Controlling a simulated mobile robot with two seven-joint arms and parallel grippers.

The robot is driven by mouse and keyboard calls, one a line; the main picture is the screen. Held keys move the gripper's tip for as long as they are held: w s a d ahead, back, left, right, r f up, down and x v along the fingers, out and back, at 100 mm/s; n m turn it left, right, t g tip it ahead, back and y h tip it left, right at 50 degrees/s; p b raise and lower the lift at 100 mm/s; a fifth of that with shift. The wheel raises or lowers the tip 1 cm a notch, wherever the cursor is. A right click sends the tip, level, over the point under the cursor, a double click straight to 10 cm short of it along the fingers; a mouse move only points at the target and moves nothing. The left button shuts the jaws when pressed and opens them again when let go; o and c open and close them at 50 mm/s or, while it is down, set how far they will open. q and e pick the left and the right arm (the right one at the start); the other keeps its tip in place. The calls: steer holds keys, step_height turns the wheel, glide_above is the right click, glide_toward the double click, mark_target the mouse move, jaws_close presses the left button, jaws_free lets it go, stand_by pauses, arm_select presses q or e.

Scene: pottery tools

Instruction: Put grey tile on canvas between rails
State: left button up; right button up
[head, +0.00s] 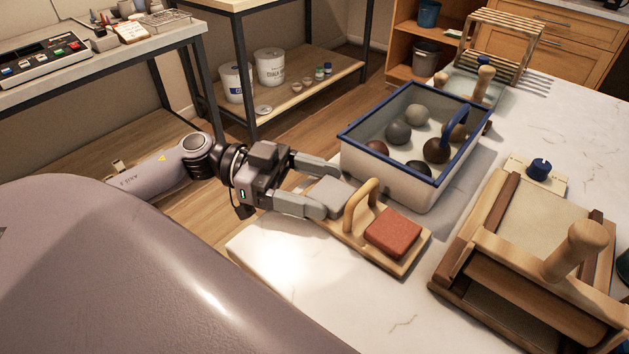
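The grey tile (334,192) is at the left end of a wooden carrying board (398,268). My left gripper (330,188) reaches in from the left with its two fingers spread on either side of the tile. I cannot tell whether both fingers touch it or whether it is clear of the board. The beige canvas (522,210) lies at the right between dark wooden rails (484,216). My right gripper is not in view.
A red-brown tile (393,232) and an arched handle (361,205) are on the board. A blue-rimmed tub (390,178) with several clay balls stands behind it. A blue knob (540,168) is beyond the canvas. The white table (330,290) is clear in front.

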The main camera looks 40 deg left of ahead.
arm_select(q)
steer(key=shift+o, duration=1.3)
